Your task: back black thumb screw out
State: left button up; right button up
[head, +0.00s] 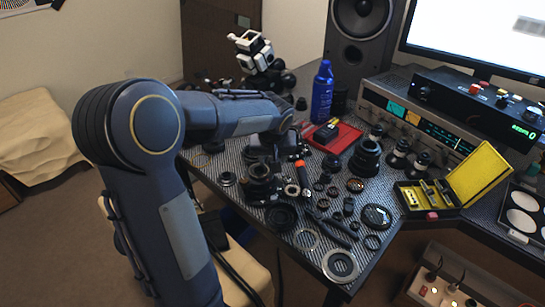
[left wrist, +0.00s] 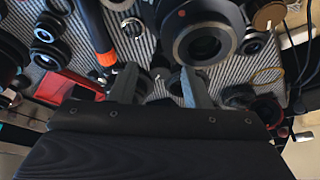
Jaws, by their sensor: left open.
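My left gripper (left wrist: 160,78) is open, its two grey fingers pointing at the mat in the left wrist view. In the head view its arm reaches over the back left of the bench, and the arm hides part of what lies under it. A black lens barrel (left wrist: 203,38) stands just beyond the fingers in the left wrist view; a lens barrel also stands in front of the gripper in the head view (head: 260,184). Small dark parts lie around the fingertips. I cannot tell which one is the back black thumb screw. My right gripper is not in view.
Several rings and lens parts crowd the bench. An orange-banded tool (left wrist: 98,32) lies beside the left finger. A red tray (head: 345,138), a blue can (head: 321,92) and a yellow-lined case (head: 480,175) stand farther right. A speaker (head: 358,35) stands at the back.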

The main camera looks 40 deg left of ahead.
pick_arm(q)
jog(key=p+v, duration=0.1)
jog(key=v, duration=0.6)
jog(key=shift+r, duration=0.3)
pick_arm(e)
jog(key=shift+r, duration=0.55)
pick_arm(q)
jog(key=shift+s, duration=0.1)
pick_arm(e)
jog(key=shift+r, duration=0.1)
